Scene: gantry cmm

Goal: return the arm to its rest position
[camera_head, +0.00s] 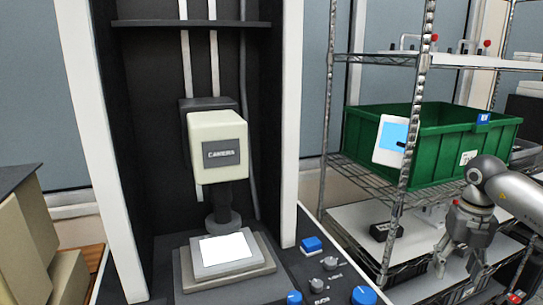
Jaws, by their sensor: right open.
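My right gripper (457,264) is at the lower right, on an arm that comes in from the right edge. It points down with its fingers apart, and nothing shows between them. It hangs in front of the wire shelf rack (320,150), below the green bin. My left gripper is not in the view.
A measuring machine with a cream camera head (217,133) stands over a stepped stage (257,265) at the middle. Blue knobs (363,294) sit on its front panel. A green bin (436,136) is on the rack. Beige boxes (25,250) stand at the left.

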